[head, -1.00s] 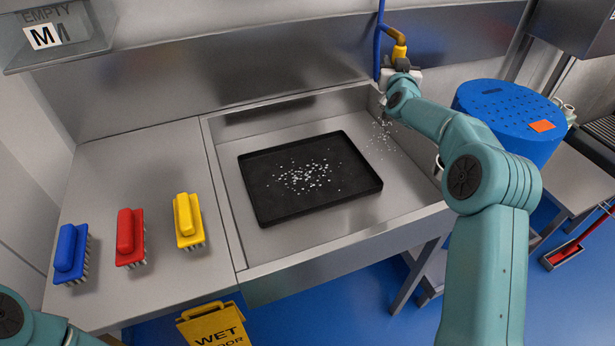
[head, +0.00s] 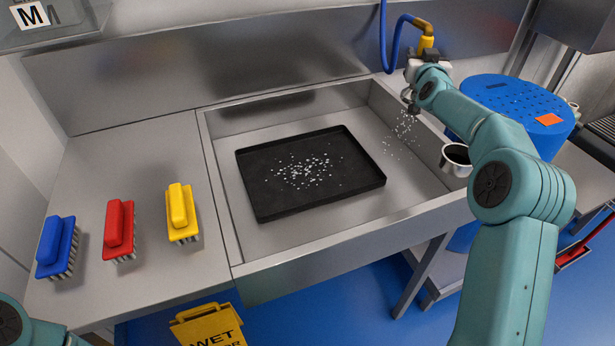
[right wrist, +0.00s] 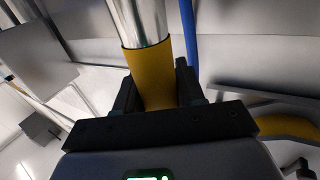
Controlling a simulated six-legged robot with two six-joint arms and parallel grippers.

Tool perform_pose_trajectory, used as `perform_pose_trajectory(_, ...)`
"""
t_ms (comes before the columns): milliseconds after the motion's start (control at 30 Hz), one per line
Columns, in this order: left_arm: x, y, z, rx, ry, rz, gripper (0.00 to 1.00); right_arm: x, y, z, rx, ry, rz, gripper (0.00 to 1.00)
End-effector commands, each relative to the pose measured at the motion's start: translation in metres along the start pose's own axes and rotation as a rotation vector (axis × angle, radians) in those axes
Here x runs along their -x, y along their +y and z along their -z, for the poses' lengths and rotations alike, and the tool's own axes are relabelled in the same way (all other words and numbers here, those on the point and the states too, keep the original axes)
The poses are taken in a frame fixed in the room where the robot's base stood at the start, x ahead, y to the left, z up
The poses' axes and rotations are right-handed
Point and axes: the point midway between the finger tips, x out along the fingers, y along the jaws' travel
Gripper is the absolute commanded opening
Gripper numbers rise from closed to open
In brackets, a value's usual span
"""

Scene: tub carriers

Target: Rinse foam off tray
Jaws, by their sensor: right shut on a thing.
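A black tray (head: 350,200) lies flat in the steel sink (head: 290,238), with white foam specks (head: 303,171) scattered over its middle. My right gripper (head: 410,92) is above the sink's right back corner, to the right of the tray. It is shut on the yellow grip of a spray handle (head: 427,42), whose blue hose (head: 389,45) loops up behind. In the right wrist view the yellow grip (right wrist: 157,80) sits between the fingers. White droplets fall below the gripper to the right of the tray, not onto it. My left gripper is out of view.
Blue (head: 55,245), red (head: 119,230) and yellow (head: 181,212) brushes stand on the counter left of the sink. A blue perforated tub (head: 540,135) and a metal cup (head: 455,158) are at the right. A yellow wet floor sign (head: 208,328) stands in front.

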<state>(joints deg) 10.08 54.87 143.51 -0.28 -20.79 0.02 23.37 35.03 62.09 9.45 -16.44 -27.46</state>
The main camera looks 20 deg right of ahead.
Motion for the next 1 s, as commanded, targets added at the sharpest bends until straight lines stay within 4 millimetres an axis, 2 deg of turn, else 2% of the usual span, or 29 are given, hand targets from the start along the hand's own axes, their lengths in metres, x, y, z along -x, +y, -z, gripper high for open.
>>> perform_pose_trajectory(33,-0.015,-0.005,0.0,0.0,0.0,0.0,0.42,0.007,0.004,-0.003,0.0,0.009,-0.002,0.08)
perform_pose_trajectory(100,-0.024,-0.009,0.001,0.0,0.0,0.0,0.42,0.015,0.009,-0.003,0.0,0.009,-0.003,0.08)
perform_pose_trajectory(1000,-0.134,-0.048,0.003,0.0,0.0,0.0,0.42,0.13,0.067,-0.003,0.0,0.009,-0.004,0.08)
